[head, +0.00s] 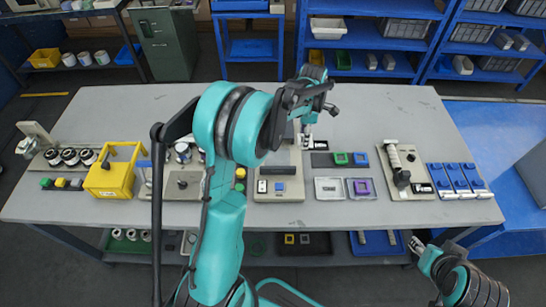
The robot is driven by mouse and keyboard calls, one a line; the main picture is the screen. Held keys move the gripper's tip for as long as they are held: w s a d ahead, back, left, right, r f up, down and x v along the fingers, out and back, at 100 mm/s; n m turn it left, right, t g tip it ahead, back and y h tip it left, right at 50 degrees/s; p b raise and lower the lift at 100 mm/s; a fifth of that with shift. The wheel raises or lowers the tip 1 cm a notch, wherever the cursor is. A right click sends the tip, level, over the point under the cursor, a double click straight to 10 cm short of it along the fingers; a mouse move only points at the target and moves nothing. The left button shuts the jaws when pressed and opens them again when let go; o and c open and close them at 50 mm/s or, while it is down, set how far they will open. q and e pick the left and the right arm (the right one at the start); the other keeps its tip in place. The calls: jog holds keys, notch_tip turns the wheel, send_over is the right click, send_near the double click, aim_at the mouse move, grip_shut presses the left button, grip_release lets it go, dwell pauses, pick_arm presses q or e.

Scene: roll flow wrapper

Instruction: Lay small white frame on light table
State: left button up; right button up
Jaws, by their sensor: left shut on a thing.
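My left gripper (306,137) reaches over the middle of the light table (390,110), pointing down, and is shut on a small pale thing. Its fingers and the small size hide what that thing is. A whitish square frame or tray (328,188) lies on the table in front of it, next to a grey tray with a purple square (361,187). A dark strip holding a green square (341,159) and a blue piece (361,159) lies just right of the gripper. My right gripper (416,244) hangs off the table's front right; its opening is unclear.
A yellow box (110,178) and a row of dark-and-white rolls (70,157) stand at the left. A beige board (407,170) and blue blocks (459,179) lie at the right. My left arm covers the table's middle. The back strip of the table is clear.

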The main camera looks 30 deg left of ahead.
pick_arm(q)
jog(key=b, duration=0.2)
send_over(276, 158)
notch_tip(276, 158, down, 6)
jog(key=shift+r, duration=0.1)
notch_tip(276, 158, down, 4)
jog(key=shift+f+b, duration=0.15)
jog(key=shift+b, duration=0.9)
jog(key=o, duration=0.5)
jog(key=shift+f, duration=0.1)
jog(key=o, duration=0.5)
